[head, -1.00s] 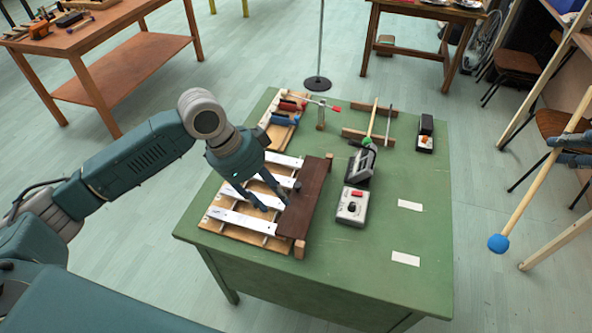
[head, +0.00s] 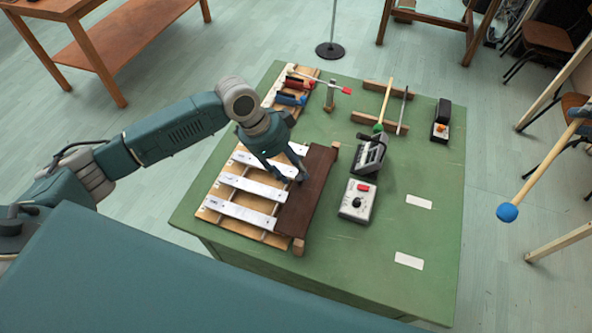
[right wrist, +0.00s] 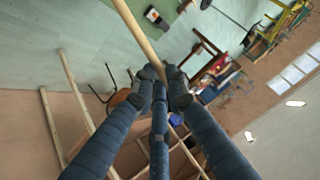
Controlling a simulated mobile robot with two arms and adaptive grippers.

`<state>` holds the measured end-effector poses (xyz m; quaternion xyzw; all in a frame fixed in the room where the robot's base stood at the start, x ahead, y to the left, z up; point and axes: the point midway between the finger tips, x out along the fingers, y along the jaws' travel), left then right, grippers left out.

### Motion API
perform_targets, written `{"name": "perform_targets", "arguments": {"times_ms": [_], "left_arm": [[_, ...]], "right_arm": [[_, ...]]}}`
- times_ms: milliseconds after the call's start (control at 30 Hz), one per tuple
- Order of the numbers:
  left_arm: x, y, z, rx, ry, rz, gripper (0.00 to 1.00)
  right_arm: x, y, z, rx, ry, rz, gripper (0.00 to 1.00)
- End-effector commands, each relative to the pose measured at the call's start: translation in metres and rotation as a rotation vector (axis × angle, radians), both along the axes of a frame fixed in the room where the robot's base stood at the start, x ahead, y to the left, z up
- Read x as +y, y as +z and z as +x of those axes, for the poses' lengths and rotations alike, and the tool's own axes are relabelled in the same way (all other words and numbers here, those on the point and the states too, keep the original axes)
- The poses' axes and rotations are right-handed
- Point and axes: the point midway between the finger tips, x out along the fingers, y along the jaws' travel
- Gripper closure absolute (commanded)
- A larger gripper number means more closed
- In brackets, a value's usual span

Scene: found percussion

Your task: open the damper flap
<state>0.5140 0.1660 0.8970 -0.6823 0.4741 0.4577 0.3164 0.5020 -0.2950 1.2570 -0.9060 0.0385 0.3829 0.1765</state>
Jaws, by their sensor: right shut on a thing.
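The damper flap (head: 308,190) is a dark brown board lying along the right ends of the white metal bars (head: 239,213) of a wooden-framed instrument. My left gripper (head: 293,180) is low over the bars at the flap's left edge, around where its small dark knob is. The fingertips hide the knob, and I cannot tell whether they touch or grip it. My right gripper (head: 581,111) is at the right edge of the head view, shut on a wooden mallet (head: 541,170) with a blue head. The right wrist view shows its fingers around the mallet's stick (right wrist: 136,30).
On the green table (head: 330,285), a grey box (head: 358,200) with a red button and a dark device (head: 370,155) stand right of the flap. Small blocks, sticks and a metronome-like black box (head: 441,120) are farther back. The front right is clear except two white labels.

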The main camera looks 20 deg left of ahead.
Motion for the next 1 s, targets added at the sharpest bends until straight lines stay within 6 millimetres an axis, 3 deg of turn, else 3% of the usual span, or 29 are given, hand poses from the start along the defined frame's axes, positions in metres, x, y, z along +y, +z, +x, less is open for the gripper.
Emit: {"name": "perform_targets", "arguments": {"times_ms": [200, 533, 733, 1000], "left_arm": [[-0.009, -0.021, 0.003, 0.001, 0.001, -0.001, 0.61], [-0.009, -0.025, 0.003, 0.000, 0.001, 0.000, 0.61], [-0.009, -0.024, 0.003, 0.000, 0.001, 0.000, 0.99], [-0.009, -0.023, 0.005, 0.000, 0.000, 0.002, 1.00]], "right_arm": [[0.000, 0.004, 0.000, 0.000, 0.000, 0.000, 1.00], [0.000, 0.004, 0.000, 0.000, 0.000, 0.000, 1.00], [0.000, 0.004, 0.000, 0.000, 0.000, 0.000, 1.00], [0.000, 0.004, 0.000, -0.001, 0.000, 0.000, 1.00]]}}
